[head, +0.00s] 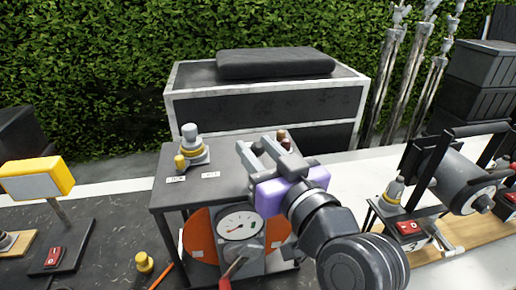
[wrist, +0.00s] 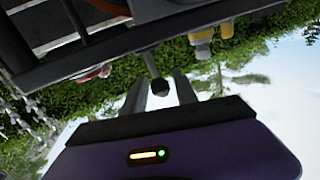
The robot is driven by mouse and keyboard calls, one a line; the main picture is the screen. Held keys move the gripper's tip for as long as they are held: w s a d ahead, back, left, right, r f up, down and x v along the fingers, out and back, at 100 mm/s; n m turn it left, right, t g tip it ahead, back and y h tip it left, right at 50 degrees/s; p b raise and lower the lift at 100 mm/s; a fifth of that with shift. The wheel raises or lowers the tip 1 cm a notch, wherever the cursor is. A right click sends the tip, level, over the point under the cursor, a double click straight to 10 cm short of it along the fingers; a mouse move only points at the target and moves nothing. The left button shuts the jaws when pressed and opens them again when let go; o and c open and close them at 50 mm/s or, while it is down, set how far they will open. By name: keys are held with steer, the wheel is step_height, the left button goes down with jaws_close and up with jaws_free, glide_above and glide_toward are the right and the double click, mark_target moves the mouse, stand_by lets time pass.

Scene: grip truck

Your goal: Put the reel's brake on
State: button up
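A grey drum (head: 458,178) in a black frame stands at the right, with a small red handle beside it; I cannot tell if it is the reel meant. A housing with a round dial (head: 240,224) and an orange disc (head: 200,236) stand at the dark table's front. A red-ended lever (head: 228,275) slants down from this housing, partly cut off. My gripper (head: 254,143) is above the table's right part, fingers apart. In the wrist view, a dark ball on a short stem (wrist: 159,86) shows between the fingers; contact is unclear. Neither view shows which part is the brake.
The dark table (head: 225,170) bears a yellow-and-grey fitting (head: 190,147) at its back left. A white-edged case (head: 265,105) stands behind. A yellow lamp (head: 37,180) is at left, metal stands (head: 396,70) at back right. Pale floor shows behind the table.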

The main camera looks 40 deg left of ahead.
jaws_close()
stand_by(1.2)
